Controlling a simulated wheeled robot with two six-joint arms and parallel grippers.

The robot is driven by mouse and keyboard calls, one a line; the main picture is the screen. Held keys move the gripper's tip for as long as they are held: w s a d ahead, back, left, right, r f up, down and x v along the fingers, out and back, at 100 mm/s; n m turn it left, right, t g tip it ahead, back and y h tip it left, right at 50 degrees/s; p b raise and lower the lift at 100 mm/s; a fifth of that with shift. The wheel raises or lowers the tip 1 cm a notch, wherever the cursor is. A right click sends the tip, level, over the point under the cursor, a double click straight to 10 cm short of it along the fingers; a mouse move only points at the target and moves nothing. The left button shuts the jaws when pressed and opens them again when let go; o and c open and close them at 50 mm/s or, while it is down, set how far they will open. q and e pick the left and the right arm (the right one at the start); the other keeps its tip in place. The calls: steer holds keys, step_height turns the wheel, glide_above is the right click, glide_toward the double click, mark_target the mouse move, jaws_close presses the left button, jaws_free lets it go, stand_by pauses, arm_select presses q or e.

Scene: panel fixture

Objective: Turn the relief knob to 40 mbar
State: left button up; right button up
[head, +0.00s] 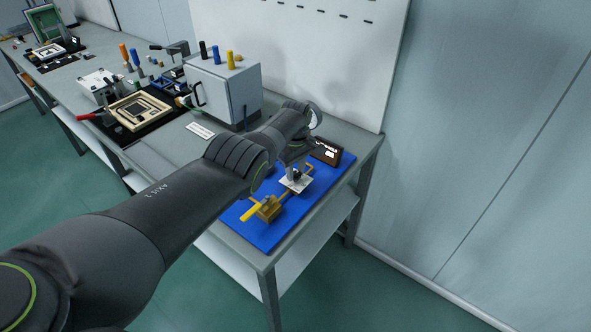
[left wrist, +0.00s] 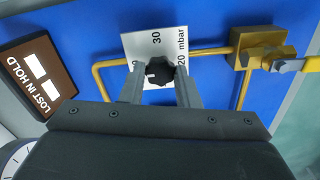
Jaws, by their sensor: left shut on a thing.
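The black relief knob (left wrist: 158,72) sits on a white dial plate (left wrist: 137,42) in the left wrist view. The plate reads 30 at the top and 20 mbar at the right; a figure at the left is partly hidden, with only a 0 showing. A small white mark on the knob lies on its left side. My left gripper (left wrist: 160,78) is shut on the knob, one finger on each side. In the head view my left gripper (head: 296,171) is over the white dial plate (head: 293,184); the knob is mostly covered there. My right gripper is not in view.
Brass pipe (left wrist: 209,51) and a valve with a yellow handle (head: 247,213) are on the blue panel (head: 262,235) close to the dial. A brown LOST IN HOLD display (head: 326,151) stands beside it. A grey cabinet (head: 228,92) stands further left on the bench.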

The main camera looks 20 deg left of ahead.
mark_target(296, 174)
arm_select(q)
steer(key=o, duration=1)
steer(key=shift+c, duration=0.2)
steer(key=shift+r, duration=0.1)
steer(key=shift+r+p, duration=0.5)
steer(key=shift+r, duration=0.05)
step_height(296, 174, up, 6)
steer(key=p, duration=0.3)
steer(key=shift+f+p, duration=0.2)
steer(key=shift+p, duration=0.2)
step_height(296, 174, up, 11)
steer(key=shift+f+b, duration=0.15)
steer(key=shift+b, duration=0.25)
